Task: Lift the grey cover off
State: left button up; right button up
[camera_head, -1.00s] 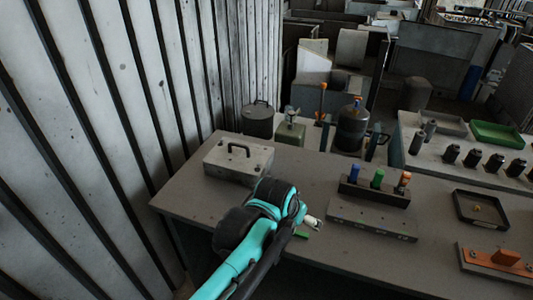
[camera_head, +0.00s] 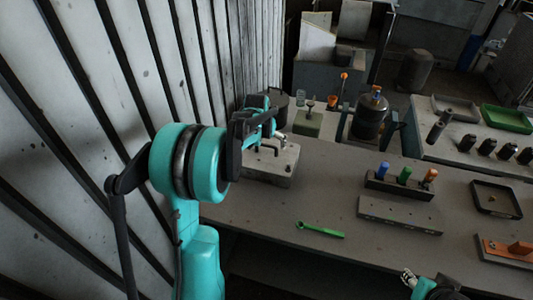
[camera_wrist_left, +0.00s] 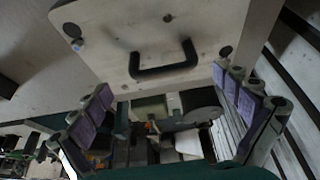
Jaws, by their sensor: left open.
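The grey cover (camera_head: 270,176) is a flat block with a black handle on top, at the left end of the table. In the left wrist view the cover (camera_wrist_left: 125,25) fills the top, with bolt-like dark spots near its corners and the black handle (camera_wrist_left: 163,70) in the middle. My left gripper (camera_head: 268,138) is over the cover and partly hides it and its handle. In the left wrist view the purple-padded fingers are wide apart on either side of the handle, with nothing between them. My right gripper (camera_head: 408,277) is low at the bottom edge, far from the cover.
A green wrench (camera_head: 320,230) lies on the table. A rack with blue, green and orange pegs (camera_head: 400,188) stands behind a grey bar (camera_head: 400,215). A dark canister (camera_head: 370,117) and a green-grey box (camera_head: 308,123) stand behind the cover. A ribbed wall is close on the left.

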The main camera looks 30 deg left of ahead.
aim_at(266, 144)
pick_arm(q)
jog(key=x, duration=0.2)
jog(key=b+x, duration=0.1)
jog(key=x, duration=0.1)
jog(key=shift+a+f, duration=0.25)
jog(key=shift+f, duration=0.05)
jog(key=shift+r, duration=0.15)
jog(key=c, duration=1.3)
jog(key=shift+o, duration=0.2)
jog(key=shift+r, duration=0.1)
jog(key=shift+r, duration=0.25)
jog(key=r, duration=0.1)
jog(key=r+p, duration=0.1)
jog(key=r, duration=0.2)
jog(key=shift+w+d, duration=0.2)
jog(key=shift+d, duration=0.1)
jog(key=w+d+r+p, duration=0.3)
jog(key=w+d+r, duration=0.3)
jog(key=d, duration=0.3)
notch_tip(266, 144, up, 8)
jog(key=p, duration=0.5)
jog(key=shift+w+r, duration=0.15)
jog(key=shift+w, duration=0.05)
